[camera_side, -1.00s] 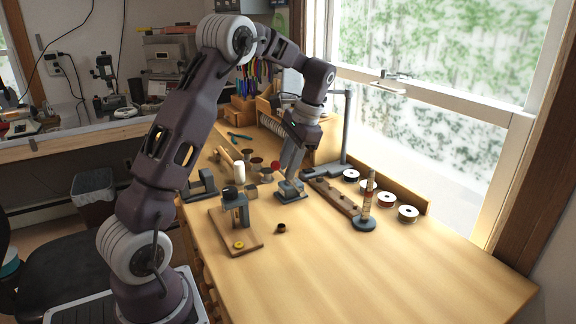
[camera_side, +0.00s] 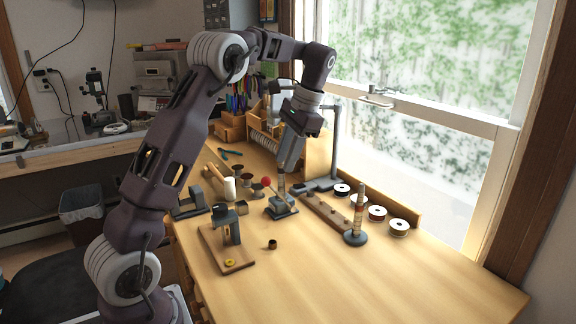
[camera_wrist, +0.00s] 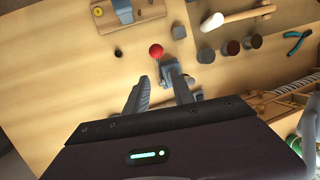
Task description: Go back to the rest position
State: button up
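My gripper (camera_side: 285,168) is above the workbench (camera_side: 370,285), pointing down, just over a small grey device (camera_side: 281,209) with a red ball knob (camera_side: 266,182). In the wrist view my gripper (camera_wrist: 158,88) shows two grey fingers spread apart with nothing seen held between them. The red knob (camera_wrist: 156,51) lies just beyond the fingertips there, and the grey device (camera_wrist: 176,76) is partly hidden by the right finger.
A wooden board with a grey stand (camera_side: 229,230), a small dark cup (camera_side: 272,244) and a ringed post (camera_side: 356,215) stand nearby. A white-headed mallet (camera_wrist: 235,17), dark jars (camera_wrist: 232,47) and pliers (camera_wrist: 296,42) lie behind. The bench front is clear.

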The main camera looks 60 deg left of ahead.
jog(key=s+d+r+t+h, duration=0.1)
jog(key=s+d+r+t, duration=0.2)
jog(key=s+d, duration=0.35)
jog(key=s+d+r+t, duration=0.2)
jog(key=s+d+r, duration=0.25)
jog(key=d, duration=0.35)
jog(key=s+d+f+t, duration=0.1)
jog(key=s+d+f, duration=0.2)
jog(key=s, duration=0.3)
jog(key=s+d+f+t+h, duration=0.1)
jog(key=s+d+f+t, duration=0.1)
jog(key=s+d, duration=0.3)
jog(key=shift+s+f+n, duration=0.3)
jog(key=shift+s+f, duration=0.2)
jog(key=shift+s, duration=0.15)
